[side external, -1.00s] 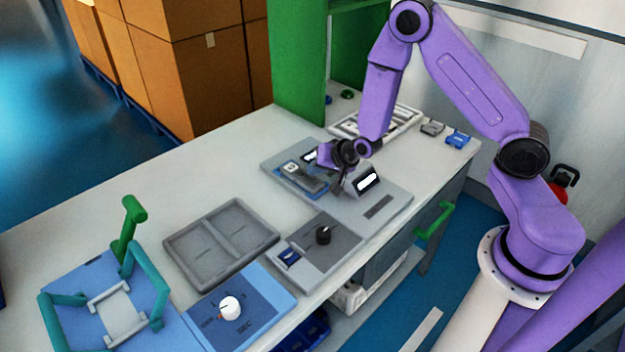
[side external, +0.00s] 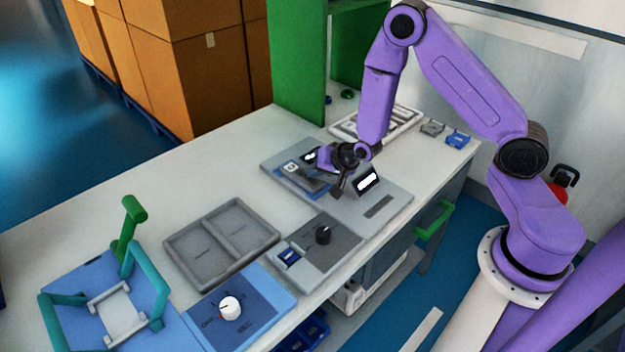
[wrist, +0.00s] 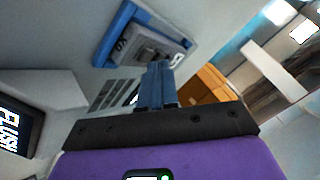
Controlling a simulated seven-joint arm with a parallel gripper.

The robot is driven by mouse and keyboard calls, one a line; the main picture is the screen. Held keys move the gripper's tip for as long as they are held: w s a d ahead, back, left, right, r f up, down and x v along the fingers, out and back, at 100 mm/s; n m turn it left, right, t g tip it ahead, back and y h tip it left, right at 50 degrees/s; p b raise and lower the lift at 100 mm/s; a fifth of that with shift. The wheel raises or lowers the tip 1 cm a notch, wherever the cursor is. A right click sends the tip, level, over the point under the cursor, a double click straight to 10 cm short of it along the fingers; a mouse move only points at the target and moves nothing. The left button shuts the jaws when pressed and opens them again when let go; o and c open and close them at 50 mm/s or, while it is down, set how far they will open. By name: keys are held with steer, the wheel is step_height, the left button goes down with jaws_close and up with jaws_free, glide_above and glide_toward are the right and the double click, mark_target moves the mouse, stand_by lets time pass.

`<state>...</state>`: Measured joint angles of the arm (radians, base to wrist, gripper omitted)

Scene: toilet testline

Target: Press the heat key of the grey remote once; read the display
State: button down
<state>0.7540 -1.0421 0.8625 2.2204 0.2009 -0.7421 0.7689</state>
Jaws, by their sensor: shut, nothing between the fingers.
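The grey remote (side external: 304,178) lies in a blue cradle on a grey board, left of my gripper in the side view. In the wrist view the remote (wrist: 155,47) shows near the top, beyond the fingertips; its key labels are too small to read. My gripper (side external: 338,190) is shut and empty, low over the board between the remote and a tilted display (side external: 367,180). The fingers (wrist: 155,72) point toward the remote's cradle; contact cannot be told. A display (wrist: 15,125) at the wrist view's left edge shows white letters that look like "FLUSH", partly cut off.
A second small display (side external: 310,155) stands behind the remote. A green panel (side external: 300,65) rises behind.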

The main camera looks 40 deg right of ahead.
mark_target(316, 183)
steer(key=shift+f, duration=0.4)
stand_by(0.3)
steer(key=shift+r, duration=0.85)
steer(key=shift+r, duration=2.5)
